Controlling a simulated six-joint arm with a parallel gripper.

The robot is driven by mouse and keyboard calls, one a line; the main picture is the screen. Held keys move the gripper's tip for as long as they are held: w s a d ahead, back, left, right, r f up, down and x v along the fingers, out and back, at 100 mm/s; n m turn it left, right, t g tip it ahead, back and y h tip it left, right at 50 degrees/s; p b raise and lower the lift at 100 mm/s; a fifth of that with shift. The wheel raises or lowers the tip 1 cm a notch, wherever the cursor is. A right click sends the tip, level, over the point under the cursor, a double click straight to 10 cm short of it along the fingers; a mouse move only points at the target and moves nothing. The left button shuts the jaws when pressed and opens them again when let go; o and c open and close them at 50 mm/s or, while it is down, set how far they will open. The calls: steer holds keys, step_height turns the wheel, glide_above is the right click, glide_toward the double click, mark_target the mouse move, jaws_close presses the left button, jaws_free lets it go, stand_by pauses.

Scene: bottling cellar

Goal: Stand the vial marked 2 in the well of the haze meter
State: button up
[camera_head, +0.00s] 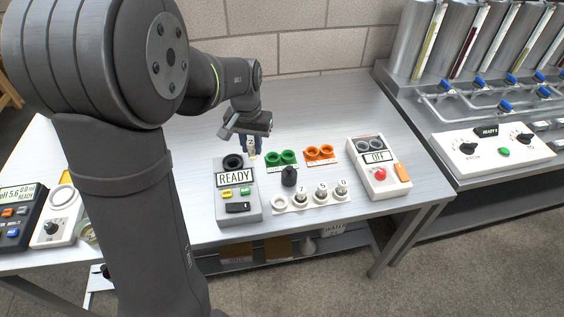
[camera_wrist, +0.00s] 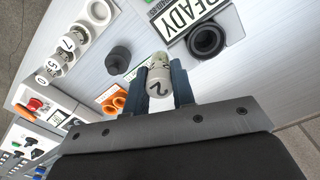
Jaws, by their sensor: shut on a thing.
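The vial marked 2 (camera_wrist: 158,80) is a pale vial with a 2 on its top, which faces the wrist camera. My gripper (camera_wrist: 160,88) is shut on it, one dark blue finger on each side. In the head view my gripper (camera_head: 250,146) hangs above the table just behind and right of the haze meter, the vial's lower end (camera_head: 253,155) showing under the fingers. The haze meter (camera_head: 251,213) is a grey box with a READY display. Its well (camera_head: 233,162) is a raised black ring, and it also shows open and empty in the wrist view (camera_wrist: 207,40). The vial is apart from the well.
A white rack (camera_head: 298,205) with several numbered vials and one empty place stands right of the meter. A black cap-like piece (camera_head: 289,177), green rings (camera_head: 281,158) and orange rings (camera_head: 319,153) stand nearby. A device reading OFF (camera_head: 396,187) stands further right.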

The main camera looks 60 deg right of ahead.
steer(key=n, duration=0.1)
glide_above(232, 156)
steer(key=s+a, duration=0.2)
steer(key=shift+w+d+f, duration=0.1)
steer(key=shift+d+f, duration=0.05)
steer(key=shift+f, duration=2.15)
steer(key=shift+f, duration=0.25)
steer(key=shift+f, duration=0.9)
steer(key=shift+f, duration=0.2)
steer(key=shift+f, duration=0.35)
